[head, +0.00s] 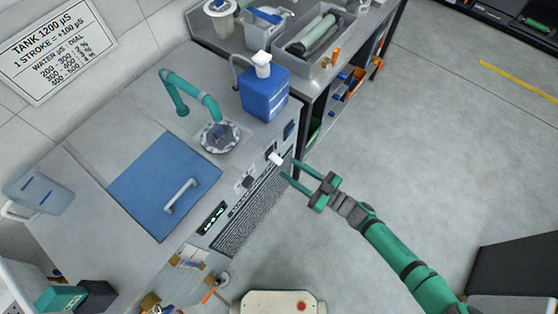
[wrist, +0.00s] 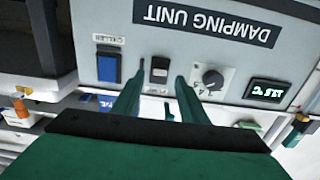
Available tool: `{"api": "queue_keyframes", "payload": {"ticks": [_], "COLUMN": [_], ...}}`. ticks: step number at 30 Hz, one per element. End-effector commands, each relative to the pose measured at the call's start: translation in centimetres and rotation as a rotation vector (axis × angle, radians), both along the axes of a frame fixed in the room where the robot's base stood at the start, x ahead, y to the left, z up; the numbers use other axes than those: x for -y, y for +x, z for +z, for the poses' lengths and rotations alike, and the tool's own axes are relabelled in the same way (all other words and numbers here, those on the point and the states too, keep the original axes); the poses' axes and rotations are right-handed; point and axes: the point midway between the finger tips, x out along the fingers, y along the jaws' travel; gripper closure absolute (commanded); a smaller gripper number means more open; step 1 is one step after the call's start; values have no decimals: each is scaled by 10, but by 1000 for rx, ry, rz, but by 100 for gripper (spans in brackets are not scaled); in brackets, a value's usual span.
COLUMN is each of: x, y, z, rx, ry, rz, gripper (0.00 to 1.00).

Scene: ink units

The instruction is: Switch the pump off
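A damping unit's front panel holds the controls. In the wrist view, where the panel is upside down, a small black and pale rocker switch (wrist: 159,70) sits between a blue switch (wrist: 108,66) and a round dial (wrist: 212,79). A label by the blue switch seems to read CHILLER; I cannot read a pump label. In the head view the middle switch shows as a white piece (head: 275,158) on the panel. My gripper (head: 290,170) is open and empty, its fingertips (wrist: 161,70) close in front of the middle switch, one to each side. I cannot tell whether they touch it.
A lit display (wrist: 267,92) is beside the dial. On the worktop stand a blue jug (head: 264,92), a teal tap (head: 188,92) over a round basin, and a blue lid (head: 165,180). The floor (head: 430,130) right of the unit is clear.

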Motion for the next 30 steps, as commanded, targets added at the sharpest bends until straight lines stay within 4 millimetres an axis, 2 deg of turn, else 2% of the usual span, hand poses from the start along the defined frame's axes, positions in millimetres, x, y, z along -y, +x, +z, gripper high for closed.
{"api": "queue_keyframes", "payload": {"ticks": [3, 9, 15, 23, 24, 28, 30], "x": [-19, -40, -49, -49, -49, -49, -49], "y": [13, 29, 36, 36, 36, 36, 36], "z": [0, 0, 0, 0, 0, 0, 0], "rx": [1, 1, 0, 0, 0, 0, 0], "ry": [2, -1, -2, -2, -2, -2, -2], "rz": [2, 1, -2, -2, -2, -2, -2], "gripper": [61, 61, 61, 61, 66, 97, 100]}}
